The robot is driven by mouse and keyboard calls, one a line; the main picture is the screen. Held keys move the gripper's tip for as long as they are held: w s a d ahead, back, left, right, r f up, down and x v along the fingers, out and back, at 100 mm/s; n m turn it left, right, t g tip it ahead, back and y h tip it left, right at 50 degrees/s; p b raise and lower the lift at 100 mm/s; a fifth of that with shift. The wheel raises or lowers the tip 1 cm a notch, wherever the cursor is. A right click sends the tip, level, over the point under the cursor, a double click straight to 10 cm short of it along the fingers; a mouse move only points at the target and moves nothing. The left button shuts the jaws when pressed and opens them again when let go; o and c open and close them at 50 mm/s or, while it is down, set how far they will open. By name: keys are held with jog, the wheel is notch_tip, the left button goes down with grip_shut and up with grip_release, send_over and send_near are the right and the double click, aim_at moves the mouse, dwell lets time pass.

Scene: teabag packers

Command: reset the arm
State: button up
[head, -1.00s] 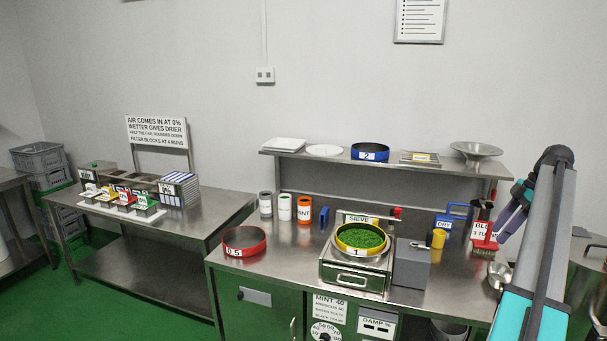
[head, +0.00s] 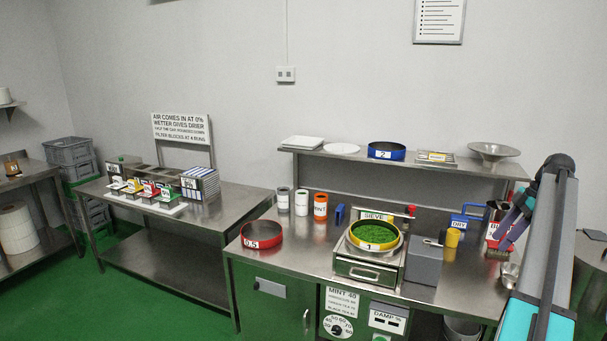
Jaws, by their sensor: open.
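My arm (head: 548,250) stands folded along the right edge of the head view, its elbow up and its forearm sloping down. My gripper (head: 509,238), a dark purplish part, shows partly behind the arm, over the right end of the steel bench (head: 300,262). Its jaws are open and I see nothing held in them. The fingertips are small and hard to make out against a red-and-white labelled item (head: 497,236) behind them.
A yellow sieve (head: 375,246) with green leaf sits on the drawer unit (head: 362,270). A red 0.5 ring (head: 262,245), several canisters (head: 320,207) and a grey box (head: 424,266) share the bench. A shelf (head: 300,152) runs behind. Green floor (head: 150,318) is free at left.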

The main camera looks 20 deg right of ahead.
jog(key=w+a+f+n+g+y+b, duration=0.1)
jog(key=w+a+f+g, duration=0.1)
jog(key=w+a+f, duration=0.6)
jog(key=w+a+f+n+g+y, duration=0.1)
jog(key=w+a+f, duration=0.2)
jog(key=a+f, duration=0.8)
jog(key=s+a+f+n+g+b, duration=0.15)
jog(key=a+f+g, duration=0.25)
jog(key=a+f, duration=1.8)
jog(key=s+a+f+m+g+h+b, duration=0.1)
jog(key=s+a+f+m+g+h, duration=0.1)
jog(key=s+a+f, duration=1.4)
jog(key=s+a+f+m+h, duration=0.2)
jog(key=s+f+m, duration=0.2)
jog(key=s, duration=0.6)
jog(key=s+a+f+m+h, duration=0.2)
jog(key=s+f+m, duration=0.3)
jog(key=s+m, duration=0.3)
jog(key=shift+s+a+m+t+b, duration=0.4)
jog(key=shift+s+a, duration=0.4)
jog(key=shift+s, duration=0.3)
